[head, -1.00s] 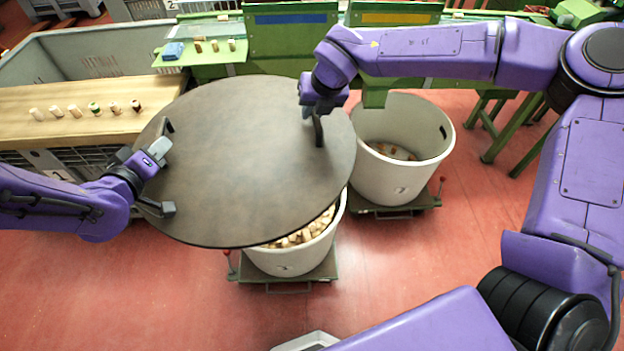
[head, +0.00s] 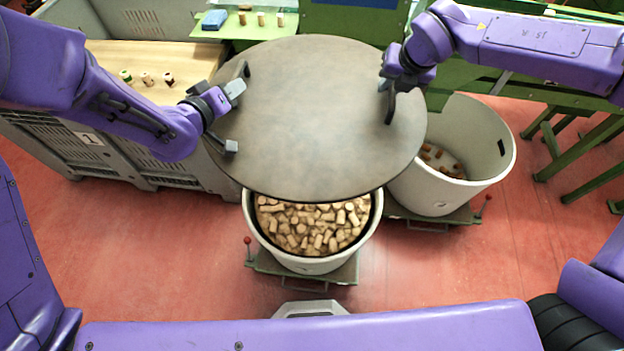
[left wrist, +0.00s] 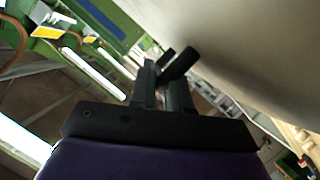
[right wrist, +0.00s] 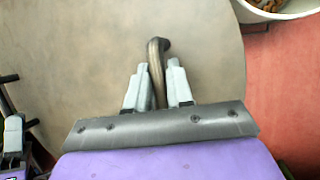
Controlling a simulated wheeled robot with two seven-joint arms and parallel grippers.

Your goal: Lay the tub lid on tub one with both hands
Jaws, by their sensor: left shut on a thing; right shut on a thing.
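The tub lid (head: 310,120) is a large round brown disc with a dark handle on each side. It is in the air, above and behind the near tub (head: 262,240), which is full of corks; I cannot tell its height. My left gripper (head: 238,92) is shut on the lid's left handle (head: 230,146). My right gripper (head: 386,86) is shut on the right handle (head: 390,112). The right wrist view shows that handle (right wrist: 157,52) between the fingers. A second tub (head: 497,160) holds few corks and is partly behind the lid. I cannot read which is tub one.
Both tubs stand on green wheeled dollies (head: 340,272). A grey crate (head: 60,150) and a wooden board (head: 185,62) with several stoppers are at the left. Green machinery (head: 345,20) is behind the lid. Red floor (head: 160,250) is clear in front.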

